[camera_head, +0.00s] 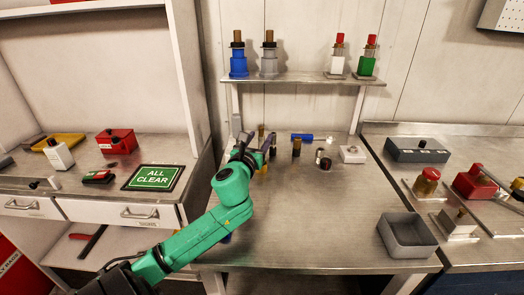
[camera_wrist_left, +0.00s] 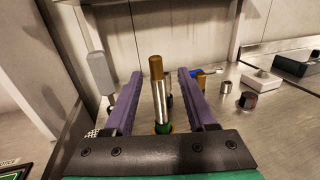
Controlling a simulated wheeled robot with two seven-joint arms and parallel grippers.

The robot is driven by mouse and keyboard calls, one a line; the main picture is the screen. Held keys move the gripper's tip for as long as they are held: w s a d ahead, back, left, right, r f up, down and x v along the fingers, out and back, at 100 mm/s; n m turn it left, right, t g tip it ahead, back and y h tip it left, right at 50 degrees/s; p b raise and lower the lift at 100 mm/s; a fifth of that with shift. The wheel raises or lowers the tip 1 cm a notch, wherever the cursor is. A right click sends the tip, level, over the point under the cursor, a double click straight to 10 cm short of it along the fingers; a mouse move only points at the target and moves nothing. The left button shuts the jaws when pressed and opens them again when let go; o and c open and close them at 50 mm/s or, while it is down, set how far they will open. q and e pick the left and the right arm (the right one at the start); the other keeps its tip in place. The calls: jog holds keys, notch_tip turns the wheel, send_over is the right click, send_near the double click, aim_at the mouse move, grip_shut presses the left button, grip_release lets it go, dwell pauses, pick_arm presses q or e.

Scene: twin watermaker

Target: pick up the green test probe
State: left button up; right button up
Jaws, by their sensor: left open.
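A probe with a brown tip, a silver shaft and a green collar (camera_wrist_left: 158,95) stands upright between the purple fingers of my left gripper (camera_wrist_left: 160,75) in the left wrist view. The fingers are open, with a gap on each side of the shaft. Its base is hidden behind the gripper's dark body. In the head view my left gripper (camera_head: 264,146) is low over the left back of the middle table and hides most of this probe. My right gripper is not in view.
A shelf (camera_head: 300,79) is above. A grey bin (camera_head: 407,235) sits front right. The table's front middle is clear.

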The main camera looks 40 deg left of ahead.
pick_arm(q)
jog(key=p+x, duration=0.1)
jog(key=x, duration=0.6)
jog(key=shift+a, duration=0.15)
jog(key=shift+s+r, duration=0.15)
jog(key=shift+s, duration=0.1)
grip_shut()
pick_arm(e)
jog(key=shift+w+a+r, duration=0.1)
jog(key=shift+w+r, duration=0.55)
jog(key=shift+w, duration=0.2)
